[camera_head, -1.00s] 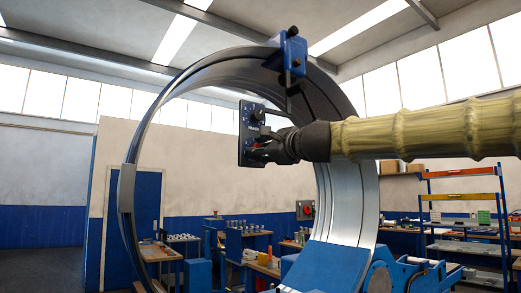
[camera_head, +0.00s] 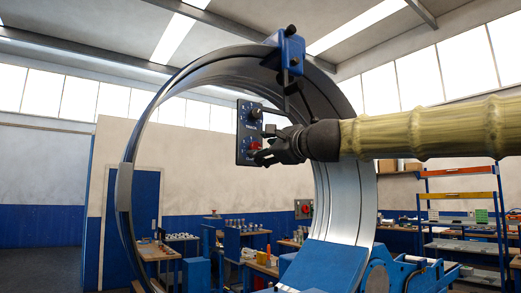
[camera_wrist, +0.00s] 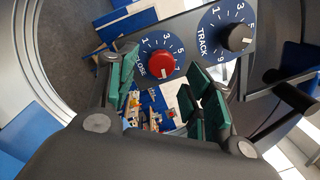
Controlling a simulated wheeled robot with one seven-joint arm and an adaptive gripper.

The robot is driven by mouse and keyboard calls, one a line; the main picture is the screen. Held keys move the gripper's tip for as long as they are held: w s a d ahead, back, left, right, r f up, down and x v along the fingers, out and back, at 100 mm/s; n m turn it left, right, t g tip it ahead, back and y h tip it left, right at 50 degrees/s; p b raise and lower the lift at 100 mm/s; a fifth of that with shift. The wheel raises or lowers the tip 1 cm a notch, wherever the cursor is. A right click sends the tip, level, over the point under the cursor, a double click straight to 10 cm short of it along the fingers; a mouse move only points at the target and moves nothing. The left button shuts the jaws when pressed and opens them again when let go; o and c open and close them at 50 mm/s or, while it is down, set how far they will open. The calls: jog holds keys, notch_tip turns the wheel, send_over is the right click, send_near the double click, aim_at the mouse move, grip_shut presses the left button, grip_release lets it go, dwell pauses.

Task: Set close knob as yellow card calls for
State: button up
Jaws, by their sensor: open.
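The close knob (camera_wrist: 161,65) is red and sits on a blue dial reading 1, 3, 5, 7. A pale mark shows low on its face, but the exact setting is hard to read. The dark control panel (camera_head: 243,130) hangs inside the big steel ring, and the red knob (camera_head: 254,146) shows just left of my gripper (camera_head: 264,154). In the wrist view my gripper (camera_wrist: 162,82) is open, its green-padded fingers to either side below the red knob, with nothing held. I cannot make out a yellow card in either view.
A black track knob (camera_wrist: 236,37) sits on a second dial beside the close dial. The steel ring (camera_head: 122,215) curves around the panel. A blue bracket (camera_head: 290,50) is clamped at its top. An orange-and-blue shelf rack (camera_head: 462,215) stands at right.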

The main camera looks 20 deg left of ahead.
aim_at(257, 148)
jog(key=v, duration=0.9)
jog(key=shift+s+d, duration=0.2)
jog(key=shift+d, duration=0.05)
jog(key=w+a+m+p, duration=0.1)
jog(key=w+a+p, duration=0.1)
jog(key=a, duration=0.1)
jog(key=w+a+r+p, duration=0.1)
jog(key=w+a+p, duration=0.1)
jog(key=w+a, duration=0.1)
jog(key=w+a+m+g+p, duration=0.1)
jog(key=w+a+p, duration=0.1)
jog(key=w+a, duration=0.1)
jog(key=shift+a+r+m, duration=0.15)
jog(key=shift+a+m, duration=0.15)
jog(key=shift+a, duration=0.1)
dwell(0.4)
